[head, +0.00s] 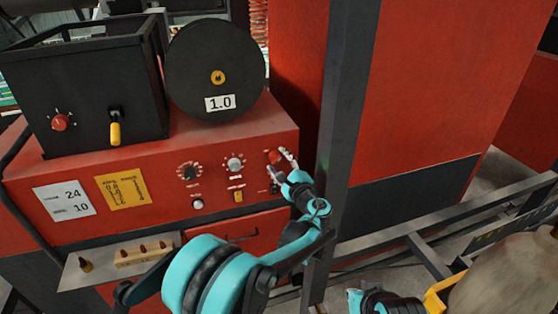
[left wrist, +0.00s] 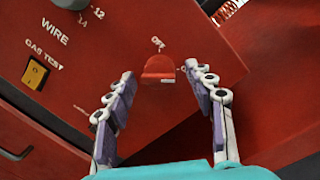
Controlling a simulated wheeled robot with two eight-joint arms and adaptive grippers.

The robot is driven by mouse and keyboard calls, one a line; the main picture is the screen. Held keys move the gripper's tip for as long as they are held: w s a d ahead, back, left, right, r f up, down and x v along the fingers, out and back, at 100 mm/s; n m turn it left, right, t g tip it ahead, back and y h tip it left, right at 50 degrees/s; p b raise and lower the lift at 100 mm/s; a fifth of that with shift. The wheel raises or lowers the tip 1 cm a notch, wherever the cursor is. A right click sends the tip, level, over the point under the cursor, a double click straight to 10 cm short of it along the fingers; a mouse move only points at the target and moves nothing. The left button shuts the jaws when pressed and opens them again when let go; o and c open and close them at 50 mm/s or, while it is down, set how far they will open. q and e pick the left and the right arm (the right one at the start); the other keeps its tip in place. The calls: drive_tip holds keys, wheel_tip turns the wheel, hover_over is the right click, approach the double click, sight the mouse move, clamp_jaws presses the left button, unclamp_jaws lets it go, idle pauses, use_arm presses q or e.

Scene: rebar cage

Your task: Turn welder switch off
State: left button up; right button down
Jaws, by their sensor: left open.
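The welder (head: 150,195) is a red machine with a front panel of knobs. Its red switch knob (head: 274,157) is at the panel's right end, partly hidden by my left gripper (head: 288,165). In the left wrist view the red knob (left wrist: 158,68) lies between the two fingertips, with the label OFF just above it. A second label to its right is mostly covered by a finger. My left gripper (left wrist: 160,82) is open, its fingers on either side of the knob. I cannot tell whether they touch it or which setting it points to. My right gripper is not clearly visible.
A black box (head: 85,95) with a red knob and yellow-handled lever, and a black wire spool (head: 215,70), sit on the welder. A dark upright post (head: 345,110) stands close right of my gripper. A small shelf (head: 100,265) juts out below the panel.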

use_arm(q)
drive_tip(key=shift+w+a, duration=0.2)
drive_tip(key=shift+c, duration=0.4)
drive_tip(key=c, duration=1.1)
drive_tip(key=shift+o, duration=0.2)
drive_tip(key=shift+n, duration=0.3)
drive_tip(key=n+b, duration=0.2)
drive_tip(key=n, duration=0.1)
drive_tip(key=shift+h, duration=0.3)
drive_tip(key=n+b, duration=0.2)
drive_tip(key=n, duration=0.2)
drive_tip(key=shift+a+n, duration=0.1)
drive_tip(key=shift+n, duration=0.2)
drive_tip(key=n+b, duration=0.1)
drive_tip(key=n, duration=0.3)
drive_tip(key=shift+g+h+b, duration=0.3)
drive_tip(key=shift+h, duration=0.1)
drive_tip(key=n+b, duration=0.1)
drive_tip(key=n, duration=0.3)
drive_tip(key=shift+h, duration=0.4)
drive_tip(key=shift+n, duration=0.4)
